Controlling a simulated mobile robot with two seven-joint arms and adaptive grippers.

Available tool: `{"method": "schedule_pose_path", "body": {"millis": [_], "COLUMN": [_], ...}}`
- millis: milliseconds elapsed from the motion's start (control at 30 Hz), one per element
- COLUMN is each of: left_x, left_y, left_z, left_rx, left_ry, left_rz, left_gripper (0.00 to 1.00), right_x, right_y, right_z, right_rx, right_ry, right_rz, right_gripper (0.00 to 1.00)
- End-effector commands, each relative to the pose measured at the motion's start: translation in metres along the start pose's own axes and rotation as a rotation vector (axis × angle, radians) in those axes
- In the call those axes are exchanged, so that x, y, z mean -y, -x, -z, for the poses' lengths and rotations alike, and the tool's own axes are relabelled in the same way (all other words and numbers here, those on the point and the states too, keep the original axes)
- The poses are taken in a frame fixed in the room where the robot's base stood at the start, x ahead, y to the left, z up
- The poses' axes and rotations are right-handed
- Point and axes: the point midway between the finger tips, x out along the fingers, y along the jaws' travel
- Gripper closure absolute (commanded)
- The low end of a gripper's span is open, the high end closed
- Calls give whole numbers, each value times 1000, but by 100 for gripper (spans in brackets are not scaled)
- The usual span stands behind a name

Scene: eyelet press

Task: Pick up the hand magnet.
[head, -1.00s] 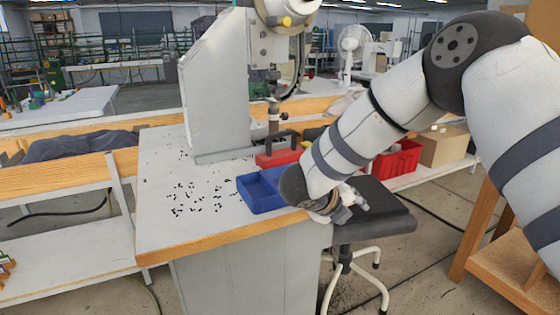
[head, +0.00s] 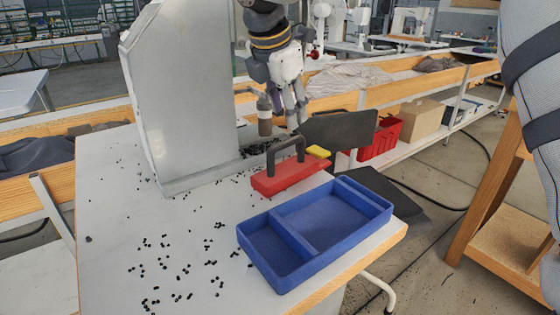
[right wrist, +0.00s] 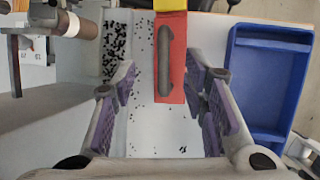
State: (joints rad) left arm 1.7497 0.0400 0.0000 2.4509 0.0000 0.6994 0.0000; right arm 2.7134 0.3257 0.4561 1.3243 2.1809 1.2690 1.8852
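The hand magnet (head: 290,177) is a red block with a dark arched handle and a yellow tab at one end. It lies on the white worktop beside the press, behind the blue tray. In the right wrist view, the hand magnet (right wrist: 178,84) lies ahead, between the lines of the two fingers. My right gripper (head: 291,112) is above and behind the magnet, pointing down. In the right wrist view, my right gripper (right wrist: 162,82) is open, with nothing between its purple-padded fingers. My left gripper is not in view.
A blue two-compartment tray (head: 305,246) sits empty at the worktop's front right edge. The press's grey upright (head: 185,100) stands left of the magnet. Small black eyelets (head: 165,265) are scattered over the worktop (head: 110,215). A dark chair back (head: 338,130) is behind the magnet.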

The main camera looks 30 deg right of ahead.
Motion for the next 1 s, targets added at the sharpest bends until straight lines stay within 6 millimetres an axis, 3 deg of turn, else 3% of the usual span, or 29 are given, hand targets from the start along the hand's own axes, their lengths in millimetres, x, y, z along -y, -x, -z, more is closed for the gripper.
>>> {"method": "schedule_pose_path", "body": {"millis": [100, 267, 467, 733, 767, 933, 1000], "left_x": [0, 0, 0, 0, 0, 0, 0], "left_y": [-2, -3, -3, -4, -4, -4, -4], "left_z": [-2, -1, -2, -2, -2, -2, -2], "left_rx": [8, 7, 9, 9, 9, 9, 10], "left_ry": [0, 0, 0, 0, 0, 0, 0], "left_rz": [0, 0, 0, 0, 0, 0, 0], "left_gripper": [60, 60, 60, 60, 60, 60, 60], "right_x": [1, 2, 4, 4, 4, 4, 4], "right_y": [-28, -47, -84, -91, -91, -91, -91], "right_z": [1, 2, 8, 7, 7, 7, 7], "right_rx": [0, 1, 2, 2, 2, 2, 2], "right_ry": [3, 3, 3, 2, 2, 2, 2], "right_rz": [6, 5, 3, 0, 0, 0, 0], "right_gripper": [60, 60, 60, 60, 62, 100, 100]}}
